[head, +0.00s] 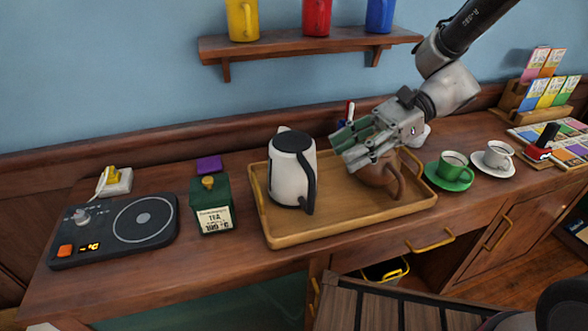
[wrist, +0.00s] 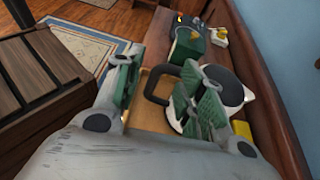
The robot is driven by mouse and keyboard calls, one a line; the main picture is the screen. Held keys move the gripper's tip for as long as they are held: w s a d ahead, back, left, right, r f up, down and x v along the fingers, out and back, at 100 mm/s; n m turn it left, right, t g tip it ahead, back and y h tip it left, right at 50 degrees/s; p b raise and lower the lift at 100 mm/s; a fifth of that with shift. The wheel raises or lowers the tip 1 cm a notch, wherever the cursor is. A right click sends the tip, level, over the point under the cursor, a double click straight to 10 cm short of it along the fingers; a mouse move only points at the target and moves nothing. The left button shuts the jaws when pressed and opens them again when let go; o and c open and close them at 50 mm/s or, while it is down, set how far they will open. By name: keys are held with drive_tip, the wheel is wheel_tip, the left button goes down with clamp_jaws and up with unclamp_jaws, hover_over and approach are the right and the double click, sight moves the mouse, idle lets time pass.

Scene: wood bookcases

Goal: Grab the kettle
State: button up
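The kettle (head: 288,180) is white with a black lid and a black handle. It stands upright on the left part of a wooden tray (head: 275,237). My gripper (head: 346,147) is to the right of the kettle, above the tray, apart from it in the head view. In the wrist view my gripper (wrist: 168,78) is open, with green-padded fingers and nothing held. There the kettle's black lid (wrist: 224,84) is partly hidden behind the right finger, and its black handle (wrist: 160,74) shows between the fingers.
A brown teapot (head: 384,176) sits on the tray below my gripper, partly hidden. A green tea box (head: 210,192) and a hot plate (head: 112,228) stand at left. A green cup (head: 452,166) and white cup (head: 496,153) are at right. A mug shelf (head: 300,43) hangs above.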

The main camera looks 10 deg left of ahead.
approach(316, 194)
drive_tip(key=a+f, duration=0.1)
drive_tip(key=s+a+f, duration=0.1)
drive_tip(key=a, duration=0.1)
drive_tip(key=shift+s+a+f, duration=0.1)
drive_tip(key=shift+a+f, duration=0.05)
drive_tip(key=shift+f, duration=0.25)
drive_tip(key=x, duration=0.7)
drive_tip(key=shift+r, duration=0.15)
clamp_jaws()
